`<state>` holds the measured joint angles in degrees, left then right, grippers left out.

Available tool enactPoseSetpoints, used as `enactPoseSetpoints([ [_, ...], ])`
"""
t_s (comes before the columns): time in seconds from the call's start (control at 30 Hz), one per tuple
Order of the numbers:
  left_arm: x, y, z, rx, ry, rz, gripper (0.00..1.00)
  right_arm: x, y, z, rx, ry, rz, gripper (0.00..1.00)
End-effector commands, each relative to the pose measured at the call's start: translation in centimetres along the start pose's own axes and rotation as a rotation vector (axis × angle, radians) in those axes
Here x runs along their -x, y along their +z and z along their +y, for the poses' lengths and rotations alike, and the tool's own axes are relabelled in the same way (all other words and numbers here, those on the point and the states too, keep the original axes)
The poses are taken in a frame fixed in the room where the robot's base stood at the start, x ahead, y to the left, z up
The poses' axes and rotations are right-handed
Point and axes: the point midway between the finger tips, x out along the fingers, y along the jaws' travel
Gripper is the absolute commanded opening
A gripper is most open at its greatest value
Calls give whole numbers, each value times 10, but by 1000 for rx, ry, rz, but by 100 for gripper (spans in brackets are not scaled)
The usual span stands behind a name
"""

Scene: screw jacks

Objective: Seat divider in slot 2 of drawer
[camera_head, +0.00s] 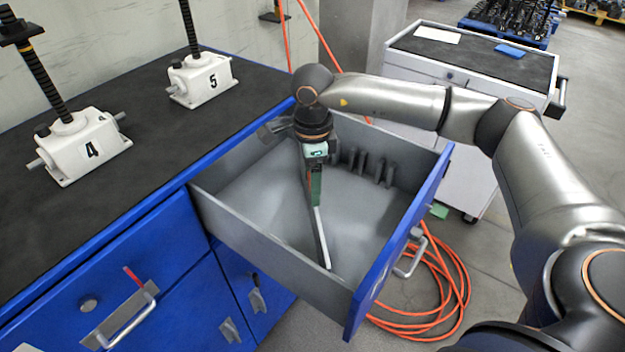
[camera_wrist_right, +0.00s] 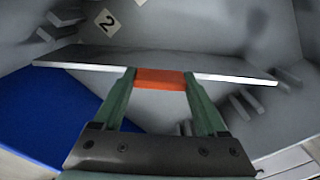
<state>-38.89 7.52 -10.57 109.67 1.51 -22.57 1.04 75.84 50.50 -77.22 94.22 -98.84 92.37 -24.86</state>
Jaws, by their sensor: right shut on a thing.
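The divider (camera_head: 322,245) is a thin light grey plate inside the open grey drawer (camera_head: 265,258). My right gripper (camera_head: 315,190) points down into the drawer and is shut on the divider's orange tab. The wrist view shows the tab (camera_wrist_right: 160,78) between the green fingers, with the plate (camera_wrist_right: 90,58) stretching to both sides. A label "2" (camera_wrist_right: 108,22) is on the drawer wall, beyond the plate. Slot ribs (camera_wrist_right: 245,103) show near the plate's right end, others (camera_wrist_right: 48,30) at the left. I cannot tell whether the plate's ends are in a slot. My left gripper is not in view.
The drawer's blue front (camera_head: 398,240) has a handle (camera_head: 411,255). White screw jacks 4 (camera_head: 80,148) and 5 (camera_head: 200,80) stand on the black bench top (camera_head: 130,195). An orange hose (camera_head: 455,300) lies on the floor. A grey cart (camera_head: 470,95) stands behind. The drawer floor around the divider is clear.

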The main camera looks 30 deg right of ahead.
Motion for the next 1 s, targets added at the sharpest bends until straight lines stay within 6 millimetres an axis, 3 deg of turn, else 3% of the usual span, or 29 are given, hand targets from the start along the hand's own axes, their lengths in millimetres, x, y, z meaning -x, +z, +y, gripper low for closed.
enactPoseSetpoints([
  [0.03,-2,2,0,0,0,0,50,-3,0,0,0,0,0,0],
  [0.07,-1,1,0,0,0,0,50,-2,0,0,0,1,1,78],
  [0.23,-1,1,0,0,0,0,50,-2,0,0,0,1,1,97],
  [0.63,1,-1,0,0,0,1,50,7,1,0,0,-1,-2,100],
  [1.0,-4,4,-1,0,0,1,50,83,1,-1,2,-3,-2,100],
])
